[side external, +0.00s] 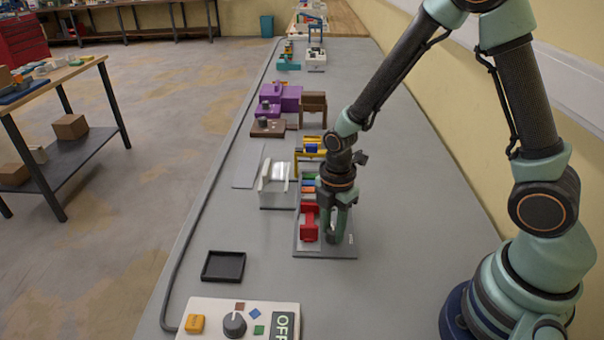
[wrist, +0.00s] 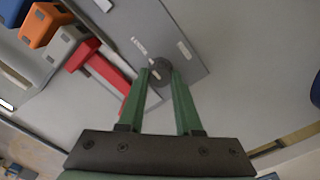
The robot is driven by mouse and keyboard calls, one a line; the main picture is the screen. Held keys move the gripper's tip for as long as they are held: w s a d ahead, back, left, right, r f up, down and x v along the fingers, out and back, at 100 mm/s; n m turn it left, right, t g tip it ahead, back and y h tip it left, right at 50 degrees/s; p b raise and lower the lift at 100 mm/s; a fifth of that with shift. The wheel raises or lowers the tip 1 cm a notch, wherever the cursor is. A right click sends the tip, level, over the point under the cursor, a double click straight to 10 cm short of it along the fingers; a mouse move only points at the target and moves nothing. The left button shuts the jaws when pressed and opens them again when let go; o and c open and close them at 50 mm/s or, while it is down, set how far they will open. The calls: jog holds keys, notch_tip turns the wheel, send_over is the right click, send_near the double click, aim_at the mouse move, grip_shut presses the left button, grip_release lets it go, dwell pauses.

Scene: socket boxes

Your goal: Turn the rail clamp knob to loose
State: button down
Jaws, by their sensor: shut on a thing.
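My gripper (side external: 333,238) points down over the right part of a grey plate (side external: 312,253) in the side view. In the wrist view its two green fingers (wrist: 162,76) are closed on a dark round knob (wrist: 171,68) on the grey plate (wrist: 150,20). I take this to be the rail clamp knob. The fingers hide part of it, and its setting cannot be read. White marks lie on the plate beside it, too small to read. In the side view the knob is hidden by my gripper. A red block (side external: 309,223) stands on the plate left of my gripper.
Blue, orange and grey blocks sit beyond the red one in the wrist view. A clear-walled holder (side external: 277,186) stands left of my arm. A black tray (side external: 223,266) and a white dial box (side external: 240,318) marked OFF are nearer the camera. The bench right of the plate is clear.

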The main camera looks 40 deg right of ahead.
dwell(0.3)
jog(key=c, duration=0.6)
grip_release()
jog(key=shift+r, duration=0.1)
notch_tip(320, 180, up, 12)
notch_tip(320, 180, up, 7)
jog(key=m+t, duration=0.3)
jog(key=m, duration=0.5)
send_over(333, 230)
jog(key=s+d, duration=0.2)
jog(key=s+r+m+t, duration=0.1)
jog(key=m, duration=0.2)
jog(key=s+d+r+m, duration=0.1)
jog(key=m, duration=0.2)
jog(key=s+r+m+t, duration=0.1)
jog(key=r+m, duration=0.1)
jog(key=m, duration=0.2)
jog(key=shift+s+d+r+t, duration=0.1)
jog(key=shift+s+d+t, duration=0.2)
jog(key=shift+s+d, duration=0.1)
